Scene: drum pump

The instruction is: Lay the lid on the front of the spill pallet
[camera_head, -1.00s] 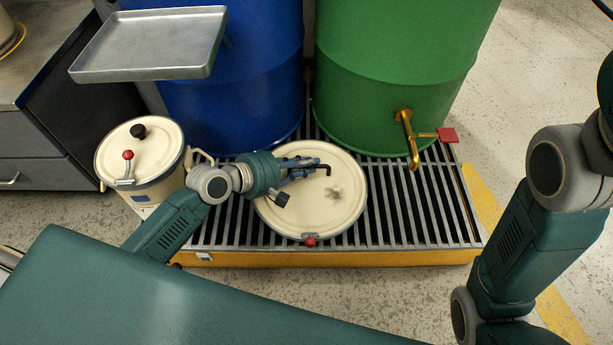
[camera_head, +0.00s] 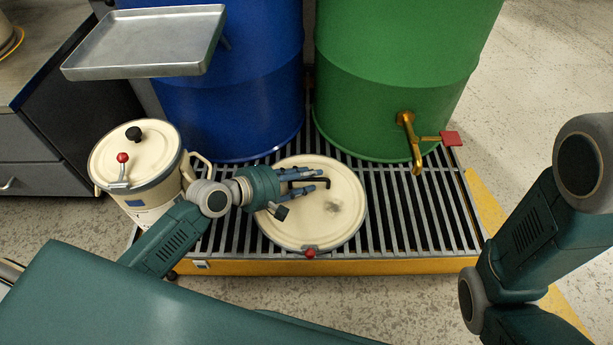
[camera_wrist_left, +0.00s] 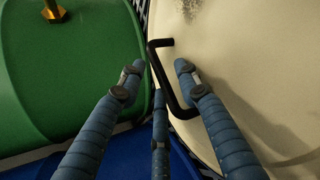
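The lid (camera_head: 300,225) is a round cream disc with a dark smudge, a black bar handle and a red knob at its front rim. It lies on the slatted grate of the spill pallet (camera_head: 420,266), towards the front edge. My left gripper (camera_head: 324,180) is over the lid at the handle, its fingers spread. In the left wrist view the black handle (camera_wrist_left: 165,85) sits between the spread fingers of the gripper (camera_wrist_left: 157,72), and the lid (camera_wrist_left: 250,60) fills the right side. My right gripper is out of view; only its arm shows at the right.
A blue drum (camera_head: 230,110) and a green drum (camera_head: 390,70) with a brass tap (camera_head: 411,140) stand behind the lid. A cream can (camera_head: 150,190) stands left of my left wrist. A metal tray (camera_head: 145,40) is at the upper left. The grate right of the lid is clear.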

